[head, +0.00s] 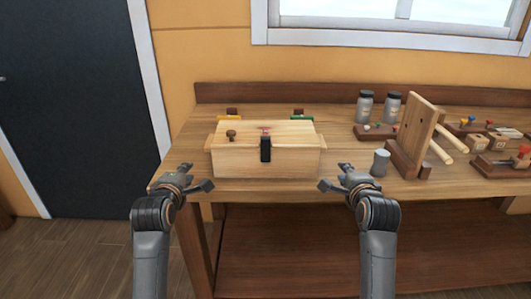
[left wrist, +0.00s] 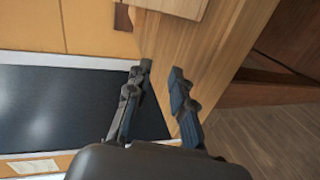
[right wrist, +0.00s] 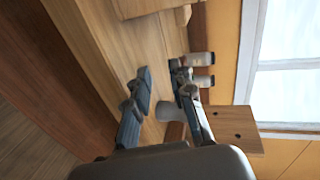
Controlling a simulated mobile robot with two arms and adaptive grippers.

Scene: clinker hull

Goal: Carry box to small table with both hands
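The light wooden box (head: 290,163) sits on the wooden workbench (head: 230,192), with a black strap or latch on its front. Small knobs show on its top, and a pale wooden handle juts out at each end. My left gripper (head: 191,182) is open and empty, in front of the box's left end and apart from it. My right gripper (head: 338,181) is open and empty, in front of the box's right end and apart from it. In the left wrist view the open fingers (left wrist: 160,80) point toward the bench edge. I cannot make out a separate small table.
A grey cylinder (head: 380,162) stands just right of the box. Beyond it are an upright wooden block (head: 412,135), two lidded jars (head: 378,108) and several small tools and parts. A dark door (head: 75,100) is at left, with open floor before it.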

